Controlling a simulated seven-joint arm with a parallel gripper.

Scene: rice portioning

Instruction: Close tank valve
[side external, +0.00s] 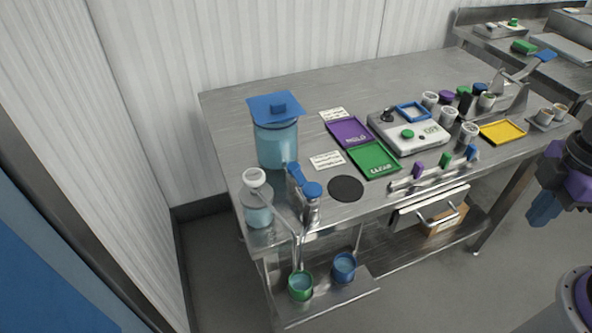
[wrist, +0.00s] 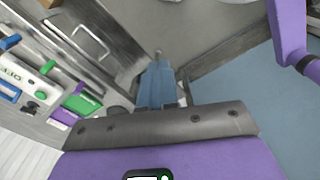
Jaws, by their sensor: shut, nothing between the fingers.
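The tank (side external: 275,148) is a clear blue-tinted container with a blue lid, at the left end of the steel table. A blue lever handle (side external: 295,175) slants at its front right, beside a metal piece with a round blue top (side external: 313,189); I take the lever as the valve, but cannot tell if it is open or closed. My gripper (side external: 541,212) is shut and empty at the far right, in the air off the table's front, far from the tank. Its blue fingers (wrist: 157,75) also show in the wrist view. The tank is not recognisable there.
A green cup (side external: 301,287) and a blue cup (side external: 344,267) stand on a low shelf below the tank. A white-topped jar (side external: 257,207) is left of the lever. The purple tray (side external: 349,132), green tray (side external: 373,160) and scale (side external: 409,132) lie to the right. A black disc (side external: 346,188) lies nearby.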

